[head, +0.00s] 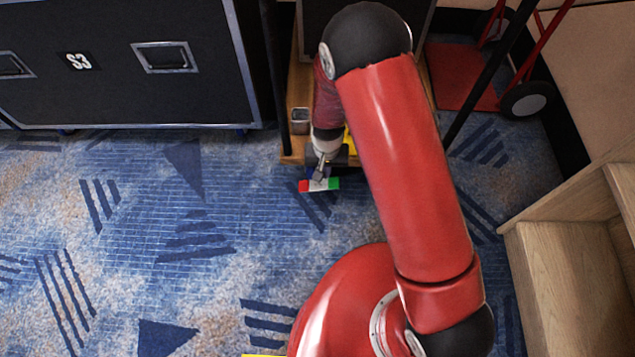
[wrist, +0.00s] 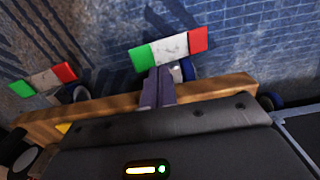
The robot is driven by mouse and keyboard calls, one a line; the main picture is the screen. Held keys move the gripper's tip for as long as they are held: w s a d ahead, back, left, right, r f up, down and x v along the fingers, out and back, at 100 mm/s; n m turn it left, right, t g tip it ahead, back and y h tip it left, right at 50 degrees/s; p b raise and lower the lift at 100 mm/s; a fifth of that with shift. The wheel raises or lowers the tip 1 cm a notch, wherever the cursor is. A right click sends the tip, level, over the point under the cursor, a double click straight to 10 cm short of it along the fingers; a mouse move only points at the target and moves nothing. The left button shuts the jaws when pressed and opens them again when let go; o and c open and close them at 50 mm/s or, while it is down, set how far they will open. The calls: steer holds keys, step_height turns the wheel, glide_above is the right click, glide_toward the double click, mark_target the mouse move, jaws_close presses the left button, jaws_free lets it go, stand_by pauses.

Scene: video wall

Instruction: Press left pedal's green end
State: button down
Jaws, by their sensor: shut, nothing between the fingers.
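The left pedal (head: 320,184) is a small flat bar with red, white and green parts, low over the carpet; its green end (head: 334,183) is on the right in the head view. In the wrist view the same pedal (wrist: 170,48) appears turned round, green end (wrist: 142,57) at left. My gripper (head: 320,177) is shut and empty, pointing down at the pedal. Its fingertips (wrist: 158,72) show beside the pedal's edge, near the green and white border; I cannot tell if they touch. A second pedal (wrist: 42,80) shows at left in the wrist view; my arm hides it in the head view.
A wooden base (head: 293,158) stands behind the pedals; its edge (wrist: 215,88) crosses the wrist view. A black case (head: 110,95) is at the left, a red hand truck (head: 462,78) at the back right, wooden steps (head: 565,265) at the right. Carpet at front left is clear.

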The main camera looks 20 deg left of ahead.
mark_target(325, 183)
steer(key=shift+f+b, duration=1.9)
steer(key=shift+f, duration=0.65)
stand_by(1.4)
steer(key=shift+r, duration=0.1)
step_height(325, 183, up, 7)
steer(key=p, duration=0.4)
steer(key=shift+p, duration=0.4)
stand_by(0.6)
